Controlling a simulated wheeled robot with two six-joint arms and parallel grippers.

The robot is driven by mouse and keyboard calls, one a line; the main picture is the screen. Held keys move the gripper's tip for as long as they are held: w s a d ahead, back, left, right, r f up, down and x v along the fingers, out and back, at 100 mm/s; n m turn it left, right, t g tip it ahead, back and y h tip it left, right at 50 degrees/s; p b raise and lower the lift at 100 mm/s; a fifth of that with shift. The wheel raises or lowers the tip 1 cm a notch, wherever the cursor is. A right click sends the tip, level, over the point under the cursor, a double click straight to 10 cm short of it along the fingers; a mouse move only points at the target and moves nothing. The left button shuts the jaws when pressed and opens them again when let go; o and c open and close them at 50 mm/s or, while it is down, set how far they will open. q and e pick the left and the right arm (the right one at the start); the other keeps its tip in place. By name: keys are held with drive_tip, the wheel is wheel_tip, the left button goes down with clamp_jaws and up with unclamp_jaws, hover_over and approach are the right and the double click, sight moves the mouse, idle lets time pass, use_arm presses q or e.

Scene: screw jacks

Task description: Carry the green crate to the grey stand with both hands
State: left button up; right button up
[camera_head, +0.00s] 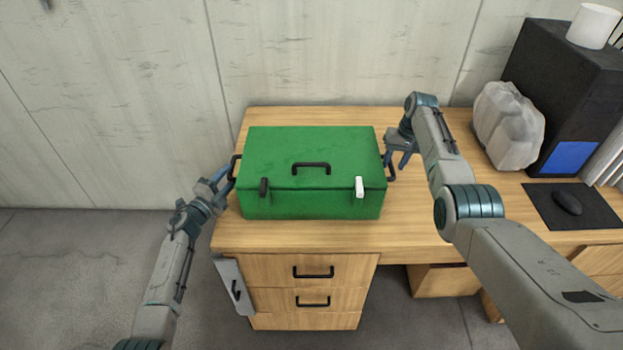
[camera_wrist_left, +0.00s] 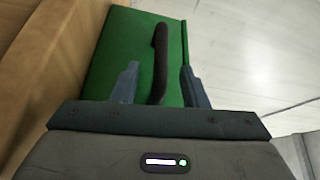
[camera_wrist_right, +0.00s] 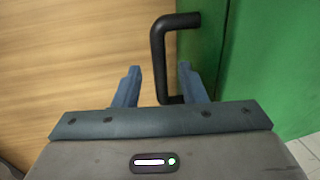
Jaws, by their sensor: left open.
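The green crate (camera_head: 312,170) stands closed on the wooden desk, with black handles on its left and right ends. My left gripper (camera_head: 222,182) is at the crate's left end. In the left wrist view its open fingers (camera_wrist_left: 160,85) are on either side of the black left handle (camera_wrist_left: 159,50). My right gripper (camera_head: 398,155) is at the right end. In the right wrist view its fingers (camera_wrist_right: 160,82) are apart, with the lower part of the black right handle (camera_wrist_right: 159,60) between them. I see no grey stand in these views.
The wooden desk (camera_head: 420,240) has drawers below the crate. To the right are a grey rock-like lump (camera_head: 508,125), a black box (camera_head: 565,75) with a white cup (camera_head: 593,26), and a mouse (camera_head: 567,202) on a dark mat. A wall is close behind.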

sight(392, 166)
use_arm(q)
drive_tip(key=shift+x, duration=1.6)
use_arm(e)
drive_tip(key=shift+a+f, duration=0.2)
drive_tip(key=shift+f, duration=0.55)
drive_tip(key=shift+a+f, duration=0.15)
drive_tip(key=shift+f, duration=0.6)
use_arm(q)
drive_tip(key=shift+f, duration=0.1)
clamp_jaws()
use_arm(e)
clamp_jaws()
use_arm(q)
drive_tip(key=shift+r, duration=0.2)
use_arm(e)
drive_tip(key=shift+w+r, duration=0.1)
drive_tip(key=shift+r, duration=0.05)
